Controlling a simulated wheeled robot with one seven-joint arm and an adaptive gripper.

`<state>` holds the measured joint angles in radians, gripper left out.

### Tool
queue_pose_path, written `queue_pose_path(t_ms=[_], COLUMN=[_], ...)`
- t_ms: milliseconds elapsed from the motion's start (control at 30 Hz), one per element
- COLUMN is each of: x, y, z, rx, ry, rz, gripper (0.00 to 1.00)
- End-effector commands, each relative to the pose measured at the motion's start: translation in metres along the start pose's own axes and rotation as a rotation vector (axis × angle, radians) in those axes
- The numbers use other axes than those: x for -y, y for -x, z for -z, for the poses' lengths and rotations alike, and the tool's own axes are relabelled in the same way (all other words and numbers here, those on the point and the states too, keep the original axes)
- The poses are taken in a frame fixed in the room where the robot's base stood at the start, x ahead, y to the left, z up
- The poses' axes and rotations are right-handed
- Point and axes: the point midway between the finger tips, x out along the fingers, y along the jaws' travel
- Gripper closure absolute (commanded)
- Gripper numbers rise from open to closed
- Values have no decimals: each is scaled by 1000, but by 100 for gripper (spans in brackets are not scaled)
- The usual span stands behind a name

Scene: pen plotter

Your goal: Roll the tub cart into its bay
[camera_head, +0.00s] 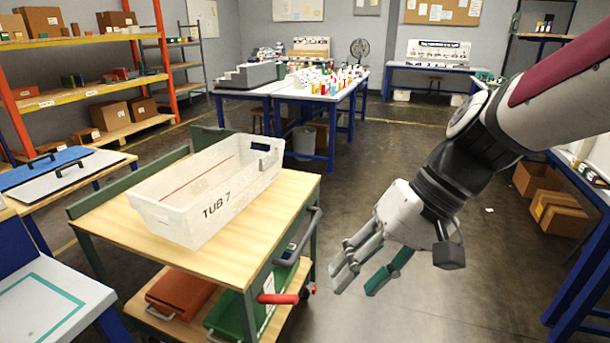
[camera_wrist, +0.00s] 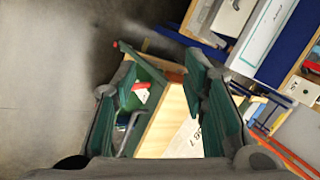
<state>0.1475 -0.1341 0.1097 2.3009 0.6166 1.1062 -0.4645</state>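The tub cart (camera_head: 130,225) has a pale wood top and a green frame. It stands left of centre in the head view. A white tub (camera_head: 205,190) marked "TUB 7" sits on its top. A grey handle (camera_head: 302,238) runs along the cart's right end, with a red lever (camera_head: 278,298) below it. My gripper (camera_head: 354,283) is open and empty, to the right of the handle and apart from it. The wrist view shows the cart top (camera_wrist: 168,122) between and beyond the open fingers. I cannot make out which place is the bay.
A white table with a teal outline (camera_head: 15,318) and a bench with flat boards (camera_head: 70,175) stand left of the cart. Shelving (camera_head: 95,88) is behind them. Blue-legged tables (camera_head: 310,92) stand at the back. Cardboard boxes (camera_head: 558,213) lie at right. Floor (camera_head: 440,300) right of the cart is clear.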

Motion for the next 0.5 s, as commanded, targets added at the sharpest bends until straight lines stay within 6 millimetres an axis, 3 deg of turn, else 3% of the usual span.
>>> queue_pose_path(t_ms=[33, 100, 333, 500], x=[-4, -3, -10, -29], y=[-20, -38, -94, -133], z=[19, 41, 120, 181], rx=[20, 30, 10, -66], ry=[-11, -17, -53, -99], rz=[62, 150, 445, 656], gripper=[60, 60, 60, 60])
